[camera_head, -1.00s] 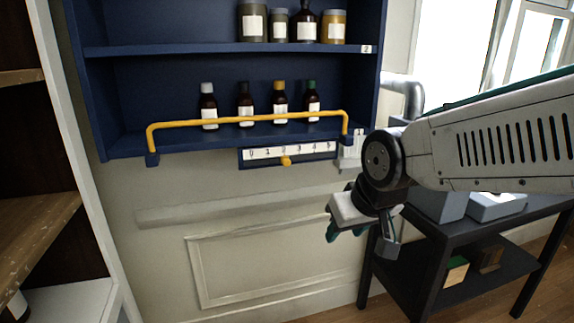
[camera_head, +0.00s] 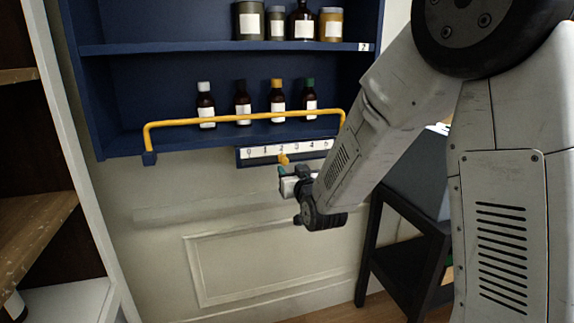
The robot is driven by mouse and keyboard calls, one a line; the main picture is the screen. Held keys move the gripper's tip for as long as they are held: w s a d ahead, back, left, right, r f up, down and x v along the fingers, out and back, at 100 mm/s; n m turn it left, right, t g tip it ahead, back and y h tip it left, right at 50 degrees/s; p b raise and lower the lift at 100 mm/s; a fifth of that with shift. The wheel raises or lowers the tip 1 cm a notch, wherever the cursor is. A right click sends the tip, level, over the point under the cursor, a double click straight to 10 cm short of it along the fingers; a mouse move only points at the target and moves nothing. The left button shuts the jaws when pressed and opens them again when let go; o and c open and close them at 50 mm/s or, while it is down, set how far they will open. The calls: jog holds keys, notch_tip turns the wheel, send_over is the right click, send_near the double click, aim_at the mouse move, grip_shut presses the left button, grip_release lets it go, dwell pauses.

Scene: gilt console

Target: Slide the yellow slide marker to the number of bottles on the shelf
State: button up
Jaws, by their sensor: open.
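The yellow slide marker (camera_head: 284,159) sits on a dark rail under a white number scale (camera_head: 288,149) below the blue shelf. It stands near the 2. Several dark bottles with white labels stand on the lower shelf (camera_head: 190,139): one with a white cap (camera_head: 206,106), one with a dark cap (camera_head: 242,103), one with a yellow cap (camera_head: 278,103) and one with a green cap (camera_head: 310,101). My gripper (camera_head: 284,173) is open, just below the marker in the picture. Whether it touches the marker, I cannot tell.
A yellow guard bar (camera_head: 225,120) runs in front of the bottles, above the scale. Several jars and a bottle (camera_head: 302,22) stand on the upper shelf. A dark table (camera_head: 400,263) is at right, partly hidden by my arm. The wall below the scale is clear.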

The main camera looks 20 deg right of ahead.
aim_at(285, 162)
jog(key=w, duration=0.5)
jog(key=shift+w, duration=0.15)
grip_shut()
